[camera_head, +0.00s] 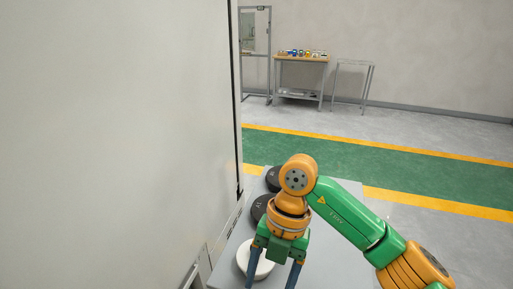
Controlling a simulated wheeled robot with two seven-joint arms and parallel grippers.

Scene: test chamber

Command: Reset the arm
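My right arm comes in from the lower right. Its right gripper (272,280) points down over the grey table, with its two blue fingers spread apart. A white round object (254,262) lies below and behind the fingers, partly hidden by the gripper; nothing is visibly held between them. My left arm and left gripper are not in view.
A large pale panel (120,140) fills the left side, close to the narrow grey table (228,262). Black round objects (262,208) stand beyond the gripper, partly hidden by my arm. Far back are a wooden-topped bench (300,59) and a small metal table (354,64). Open floor lies right.

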